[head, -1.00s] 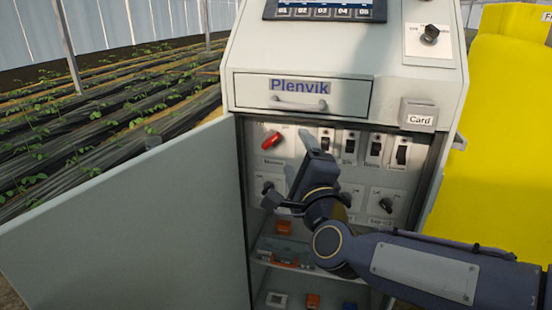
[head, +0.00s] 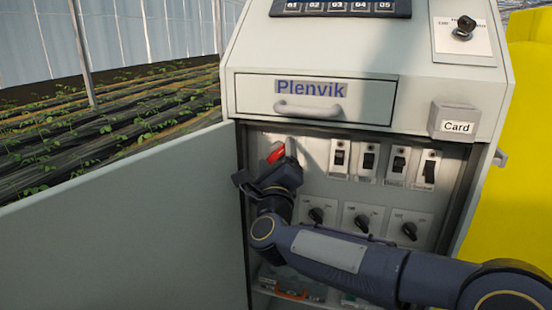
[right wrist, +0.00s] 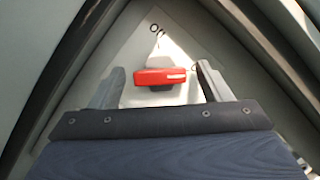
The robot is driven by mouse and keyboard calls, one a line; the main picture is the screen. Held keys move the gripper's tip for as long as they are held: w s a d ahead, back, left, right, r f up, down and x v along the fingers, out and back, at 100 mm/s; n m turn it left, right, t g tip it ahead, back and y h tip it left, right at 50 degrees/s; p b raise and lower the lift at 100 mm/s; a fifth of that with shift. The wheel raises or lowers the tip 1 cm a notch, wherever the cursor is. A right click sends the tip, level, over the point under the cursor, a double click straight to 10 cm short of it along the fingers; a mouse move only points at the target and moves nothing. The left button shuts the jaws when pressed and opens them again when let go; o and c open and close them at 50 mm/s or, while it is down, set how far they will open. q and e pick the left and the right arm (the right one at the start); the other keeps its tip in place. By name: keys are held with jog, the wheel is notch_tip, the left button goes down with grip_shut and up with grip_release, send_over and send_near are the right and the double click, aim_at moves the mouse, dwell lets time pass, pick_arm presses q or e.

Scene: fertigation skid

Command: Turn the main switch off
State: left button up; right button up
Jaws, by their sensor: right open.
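The main switch, a red rotary handle (head: 276,155), sits at the upper left of the panel inside the open cabinet. It is partly hidden behind my right gripper (head: 268,160). In the right wrist view the red handle (right wrist: 160,77) lies crosswise between the two grey fingertips of my right gripper (right wrist: 158,85). The fingers stand apart, one on each side of the handle, with a gap to each end. The gripper is open and holds nothing. My left gripper is not in view.
Several black toggle switches (head: 368,158) line the panel to the right, with black rotary knobs (head: 362,222) below. The open cabinet door (head: 125,215) stands at left. A drawer with a handle (head: 309,108) is above, and a card box (head: 453,121) sits at the upper right.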

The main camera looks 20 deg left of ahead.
jog(key=c, duration=1)
jog(key=shift+o, duration=0.2)
jog(key=shift+r, duration=0.1)
jog(key=n+g+p, duration=0.1)
jog(key=n+p, duration=0.1)
jog(key=shift+r+n+y, duration=0.1)
jog(key=shift+n+y, duration=0.2)
jog(key=shift+y, duration=0.1)
jog(key=n+g+p, duration=0.1)
jog(key=n+p, duration=0.3)
jog(key=p, duration=0.1)
jog(key=n+g+p, duration=0.1)
jog(key=n+p, duration=0.1)
jog(key=p, duration=0.1)
jog(key=shift+r+n+g+y, duration=0.3)
jog(key=shift+r, duration=0.05)
jog(key=n+g+h+p, duration=0.1)
jog(key=n+p, duration=0.2)
jog(key=p, duration=0.4)
jog(key=n+g+h+p, duration=0.1)
jog(key=n+p, duration=0.2)
jog(key=p, duration=0.5)
jog(key=shift+n, duration=0.4)
jog(key=shift+f+n+g+h+p, duration=0.3)
jog(key=shift+n+h+p, duration=0.25)
jog(key=shift+p, duration=0.75)
